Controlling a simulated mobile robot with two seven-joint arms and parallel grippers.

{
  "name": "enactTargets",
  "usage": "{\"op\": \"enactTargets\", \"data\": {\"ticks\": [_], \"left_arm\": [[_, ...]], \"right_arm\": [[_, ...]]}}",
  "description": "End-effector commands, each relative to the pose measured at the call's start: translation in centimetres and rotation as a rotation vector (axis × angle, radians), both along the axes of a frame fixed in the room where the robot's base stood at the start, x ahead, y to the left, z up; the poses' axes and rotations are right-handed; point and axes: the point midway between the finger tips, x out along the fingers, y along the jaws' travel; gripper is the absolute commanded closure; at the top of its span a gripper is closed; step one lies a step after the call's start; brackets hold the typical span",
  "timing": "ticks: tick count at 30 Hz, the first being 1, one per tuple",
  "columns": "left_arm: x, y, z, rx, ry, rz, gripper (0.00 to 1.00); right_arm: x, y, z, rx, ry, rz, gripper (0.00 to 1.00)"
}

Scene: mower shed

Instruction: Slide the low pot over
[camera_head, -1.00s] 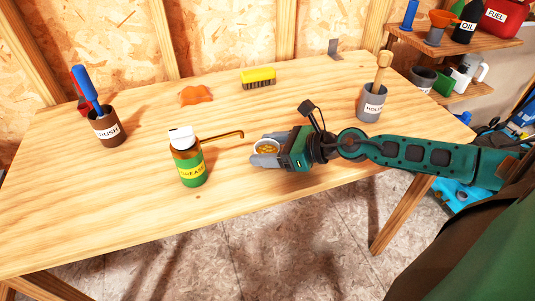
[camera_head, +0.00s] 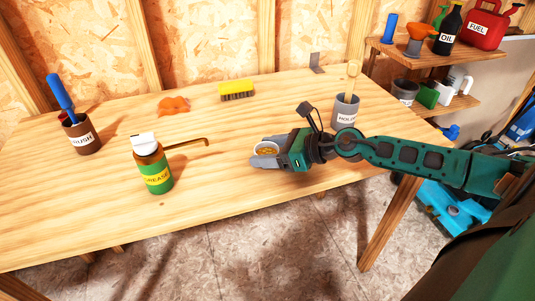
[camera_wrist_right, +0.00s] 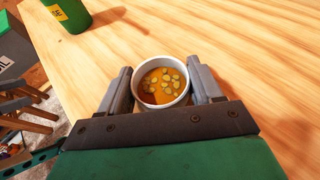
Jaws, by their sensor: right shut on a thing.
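The low pot (camera_wrist_right: 161,83) is a small white round pot with amber liquid and several small yellowish discs in it. It stands upright on the wooden table between the two fingers of my right gripper (camera_wrist_right: 161,88), which is shut on it. In the head view the low pot (camera_head: 266,148) shows at the tip of my right gripper (camera_head: 265,154), near the table's front edge. My left gripper is not in view.
A green grease can (camera_head: 154,172) with a long spout stands left of the pot. A grey holder (camera_head: 344,111) stands behind my right arm. A brown cup (camera_head: 80,136), orange cloth (camera_head: 173,105) and yellow brush (camera_head: 237,90) are farther back. The table (camera_head: 215,125) between them is clear.

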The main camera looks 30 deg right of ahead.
Motion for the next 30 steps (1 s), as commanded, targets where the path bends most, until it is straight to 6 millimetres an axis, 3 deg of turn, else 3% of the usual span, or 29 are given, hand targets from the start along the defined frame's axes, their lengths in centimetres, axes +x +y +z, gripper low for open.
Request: {"op": "enactTargets", "data": {"ticks": [11, 12, 21, 30], "left_arm": [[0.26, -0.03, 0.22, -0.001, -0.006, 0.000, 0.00], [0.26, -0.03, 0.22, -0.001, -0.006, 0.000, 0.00], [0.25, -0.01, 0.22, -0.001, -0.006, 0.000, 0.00], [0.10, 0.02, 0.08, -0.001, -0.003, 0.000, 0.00]], "right_arm": [[0.09, -0.11, 0.01, 0.000, 0.000, -0.001, 0.67], [0.09, -0.11, 0.01, 0.000, 0.000, -0.001, 0.33], [0.08, -0.09, 0.01, 0.000, 0.000, -0.001, 0.06], [-0.05, -0.18, 0.02, -0.001, 0.001, -0.001, 0.06]]}}
